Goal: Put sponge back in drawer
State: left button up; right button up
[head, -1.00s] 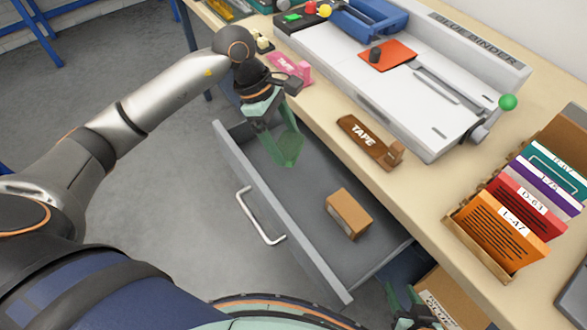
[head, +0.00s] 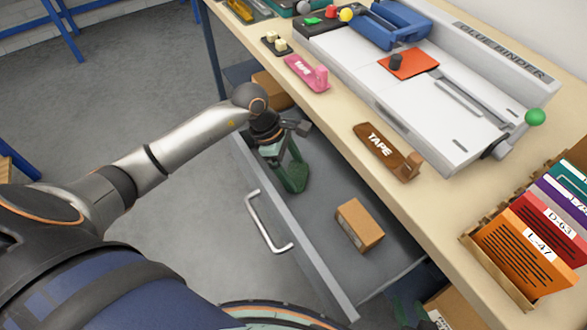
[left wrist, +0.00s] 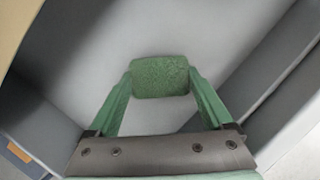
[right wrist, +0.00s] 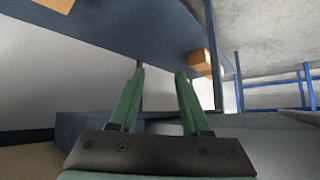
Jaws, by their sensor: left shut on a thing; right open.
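A green sponge (left wrist: 160,76) is held between the green fingertips of my left gripper (left wrist: 158,78) in the left wrist view. In the head view my left gripper (head: 292,182) is inside the far end of the open grey drawer (head: 325,205), pointing down. The sponge is hard to tell from the green fingers there. I cannot tell whether it touches the drawer floor (left wrist: 230,35). My right gripper (right wrist: 160,85) is open and empty in the right wrist view, below the tabletop level.
A cardboard box (head: 360,225) lies in the near part of the drawer. The drawer handle (head: 265,225) sticks out in front. On the bench are a brown tape dispenser (head: 388,150), a pink tape dispenser (head: 307,72), a binder (head: 440,95) and a folder rack (head: 500,265).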

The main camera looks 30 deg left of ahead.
pick_arm(q)
jog(key=shift+f, duration=0.15)
jog(key=o, duration=1)
jog(key=shift+c, duration=0.2)
jog(key=shift+r, duration=0.25)
jog(key=v, duration=1.2)
jog(key=shift+p, duration=0.35)
